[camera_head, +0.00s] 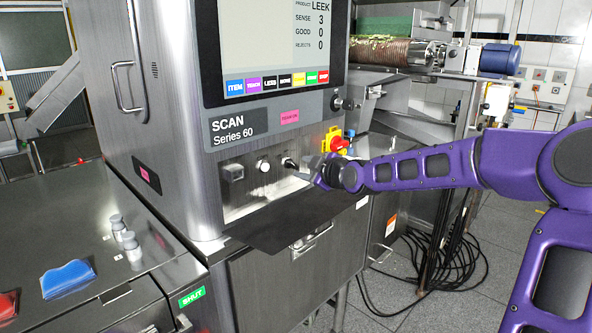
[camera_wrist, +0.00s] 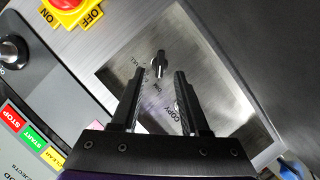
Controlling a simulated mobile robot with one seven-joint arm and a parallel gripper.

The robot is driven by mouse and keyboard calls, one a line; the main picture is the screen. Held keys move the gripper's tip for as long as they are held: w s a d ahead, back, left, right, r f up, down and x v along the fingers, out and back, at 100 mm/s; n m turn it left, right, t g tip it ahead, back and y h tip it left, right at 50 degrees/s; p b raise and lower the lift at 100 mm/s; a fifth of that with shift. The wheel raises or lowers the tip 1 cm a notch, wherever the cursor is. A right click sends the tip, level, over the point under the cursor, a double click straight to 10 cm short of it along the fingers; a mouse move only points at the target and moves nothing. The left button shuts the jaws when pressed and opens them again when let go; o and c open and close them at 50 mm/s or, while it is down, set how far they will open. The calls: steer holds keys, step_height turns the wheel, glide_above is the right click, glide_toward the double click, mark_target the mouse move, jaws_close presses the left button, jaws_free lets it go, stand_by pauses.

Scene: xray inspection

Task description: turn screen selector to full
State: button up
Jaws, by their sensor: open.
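The screen selector is a small black knob (camera_wrist: 159,64) on a recessed steel panel, with small labels around it in the wrist view; one reads "COPY" and the others are too small to read surely. In the head view the knob (camera_head: 288,163) shows on the panel under the screen, just left of my gripper. My gripper (camera_wrist: 158,85) is open, its two fingers pointing at the panel on either side of the knob's line. The fingers appear short of the knob, with nothing between them. In the head view my gripper (camera_head: 308,172) hides part of the panel's right side.
Left of the knob are a white round button (camera_head: 263,166) and a steel switch plate (camera_head: 233,172). A dark shelf (camera_head: 285,222) juts out below. The screen (camera_head: 275,45) is above.

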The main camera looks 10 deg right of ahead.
mark_target(295, 166)
steer(key=shift+x, duration=2.5)
jaws_close()
